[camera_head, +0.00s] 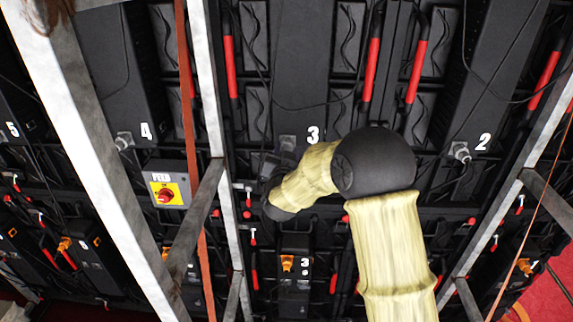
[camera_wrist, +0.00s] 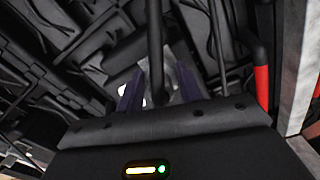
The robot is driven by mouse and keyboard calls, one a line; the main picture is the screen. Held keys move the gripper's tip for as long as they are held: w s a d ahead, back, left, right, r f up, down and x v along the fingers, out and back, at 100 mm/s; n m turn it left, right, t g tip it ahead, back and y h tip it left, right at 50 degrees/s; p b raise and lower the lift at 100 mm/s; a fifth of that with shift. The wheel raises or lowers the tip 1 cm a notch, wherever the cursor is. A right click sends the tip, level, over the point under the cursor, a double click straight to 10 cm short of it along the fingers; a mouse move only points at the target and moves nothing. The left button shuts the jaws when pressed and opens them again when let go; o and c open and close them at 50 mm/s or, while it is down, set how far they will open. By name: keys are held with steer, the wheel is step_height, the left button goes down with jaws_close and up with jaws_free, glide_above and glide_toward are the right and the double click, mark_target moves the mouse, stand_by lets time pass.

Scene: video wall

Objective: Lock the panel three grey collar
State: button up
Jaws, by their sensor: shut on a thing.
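Panel three is the dark unit marked with a white "3" (camera_head: 313,134) in the head view. Its grey collar (camera_head: 287,142) shows as a small grey patch left of the number, partly hidden by my gripper (camera_head: 272,168). In the wrist view, my gripper's two dark purple fingers (camera_wrist: 160,74) are shut on the grey collar (camera_wrist: 174,88), which shows pale between them. A black cable (camera_wrist: 155,45) runs down between the fingers. The collar's turn and lock marks cannot be made out.
Grey connectors sit on panel four (camera_head: 124,140) and panel two (camera_head: 460,152). An orange connector (camera_head: 288,263) is below panel three. The feed switch (camera_head: 166,192) is at left. Metal posts (camera_head: 208,80) and red handles (camera_head: 373,68) stand close around. Loose black cables hang nearby.

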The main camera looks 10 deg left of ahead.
steer(key=m+b, duration=0.1)
steer(key=b, duration=0.2)
steer(key=m+b, duration=0.2)
steer(key=b, duration=0.1)
steer(key=shift+f, duration=0.3)
steer(key=m+b, duration=0.2)
steer(key=b, duration=0.1)
steer(key=shift+a+r, duration=0.1)
steer(key=shift+r, duration=0.15)
steer(key=shift+r+m, duration=0.1)
steer(key=shift+m, duration=0.2)
steer(key=o, duration=1)
steer(key=shift+s, duration=0.1)
steer(key=s+b, duration=0.5)
steer(key=s, duration=1.2)
steer(key=shift+s+d+b, duration=0.15)
steer(key=shift+d+b, duration=0.2)
steer(key=shift+d, duration=0.1)
